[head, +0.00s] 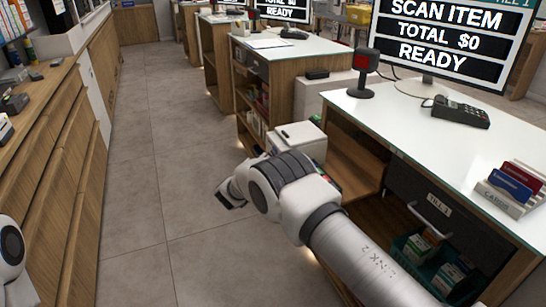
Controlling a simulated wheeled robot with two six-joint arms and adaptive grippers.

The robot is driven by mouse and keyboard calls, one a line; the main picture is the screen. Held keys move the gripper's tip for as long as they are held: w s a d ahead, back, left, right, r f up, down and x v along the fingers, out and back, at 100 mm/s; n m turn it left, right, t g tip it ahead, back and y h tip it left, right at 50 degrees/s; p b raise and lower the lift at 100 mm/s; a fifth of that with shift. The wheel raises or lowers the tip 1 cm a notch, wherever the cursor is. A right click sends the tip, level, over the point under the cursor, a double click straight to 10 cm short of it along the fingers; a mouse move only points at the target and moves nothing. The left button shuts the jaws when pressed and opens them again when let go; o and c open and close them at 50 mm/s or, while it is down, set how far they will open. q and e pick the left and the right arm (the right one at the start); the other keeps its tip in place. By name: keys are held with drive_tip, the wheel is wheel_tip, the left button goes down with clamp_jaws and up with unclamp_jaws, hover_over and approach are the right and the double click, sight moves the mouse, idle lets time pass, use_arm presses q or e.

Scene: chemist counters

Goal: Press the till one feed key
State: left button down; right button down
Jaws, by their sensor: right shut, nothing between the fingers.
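The till one counter (370,112) stands at the right, with a drawer labelled TILL 1 (432,205) in its front. A white box that looks like a receipt printer (306,146), with a dark slot on top, sits at the counter's left end. My right arm hides its lower front. I cannot make out a feed key. My right gripper (226,196) is shut and empty, over the aisle floor to the left of the white box and apart from it. My left gripper is out of view; only a piece of my left arm shows at the lower left edge.
A screen (445,40) reading SCAN ITEM, a scanner (363,75), a card terminal (460,112) and a card holder (513,190) stand on the counter. A green crate (412,262) sits below the drawer. Wooden drawers (60,165) line the left; the aisle floor (150,160) between is clear.

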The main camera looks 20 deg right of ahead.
idle(0.4)
drive_tip(key=shift+d, duration=0.45)
drive_tip(key=shift+d, duration=0.3)
idle(0.4)
drive_tip(key=shift+a, duration=0.8)
drive_tip(key=shift+b, duration=0.3)
drive_tip(key=a+b, duration=0.1)
drive_tip(key=a, duration=0.4)
drive_tip(key=shift+s, duration=0.1)
idle(0.6)
